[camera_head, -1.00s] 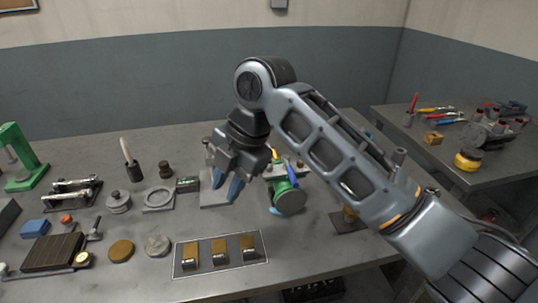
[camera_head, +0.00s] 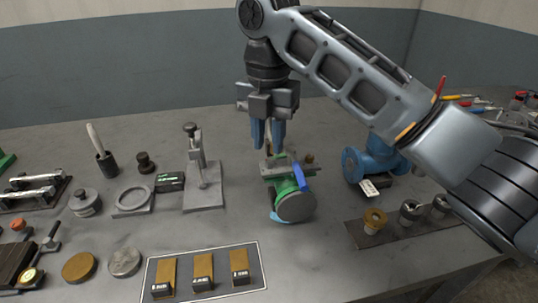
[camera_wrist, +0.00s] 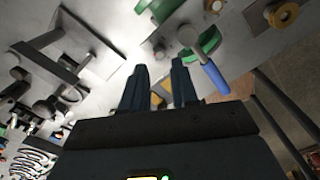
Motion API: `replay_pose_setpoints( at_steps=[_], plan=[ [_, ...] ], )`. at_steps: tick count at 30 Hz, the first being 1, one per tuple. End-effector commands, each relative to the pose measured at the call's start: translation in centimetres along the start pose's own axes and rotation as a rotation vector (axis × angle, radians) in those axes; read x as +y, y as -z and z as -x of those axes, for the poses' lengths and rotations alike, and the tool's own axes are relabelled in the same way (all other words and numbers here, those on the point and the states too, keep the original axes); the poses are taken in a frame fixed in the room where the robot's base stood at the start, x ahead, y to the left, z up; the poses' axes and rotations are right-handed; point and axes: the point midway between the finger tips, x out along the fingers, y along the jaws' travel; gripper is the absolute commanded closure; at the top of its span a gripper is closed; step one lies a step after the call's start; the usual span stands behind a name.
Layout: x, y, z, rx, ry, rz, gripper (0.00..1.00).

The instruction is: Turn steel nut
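A dark plate (camera_head: 390,235) at the right front holds a brass nut-like fitting (camera_head: 375,221) and two grey steel fittings, one in the middle (camera_head: 410,211) and one at the right (camera_head: 440,206). Which of these is the steel nut I cannot tell for sure. The brass fitting also shows in the wrist view (camera_wrist: 285,14). My gripper (camera_head: 268,146) points down above and behind a green vise-like device (camera_head: 295,200) with a blue handle (camera_head: 299,177).
A blue flanged valve (camera_head: 375,163) stands behind the dark plate. A grey press stand (camera_head: 203,190) is left of the green device. A tray (camera_head: 218,288) with brass blocks lies at the front. Bare table lies between this tray and the dark plate.

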Motion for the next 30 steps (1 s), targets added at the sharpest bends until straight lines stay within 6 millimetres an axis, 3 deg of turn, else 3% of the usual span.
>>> replay_pose_setpoints(
  at_steps=[3,9,19,28,30],
  plan=[
    [-0.1,0.0,-1.9,0.002,0.002,-0.002,0.71],
    [-0.1,-0.1,-3.8,-0.001,0.001,-0.002,0.71],
    [-0.1,-0.1,-4.2,-0.002,0.000,-0.001,0.71],
    [0.0,-0.1,-4.2,-0.001,0.000,-0.002,0.99],
    [0.0,-0.1,-4.2,-0.001,0.000,-0.002,1.00]
  ],
)
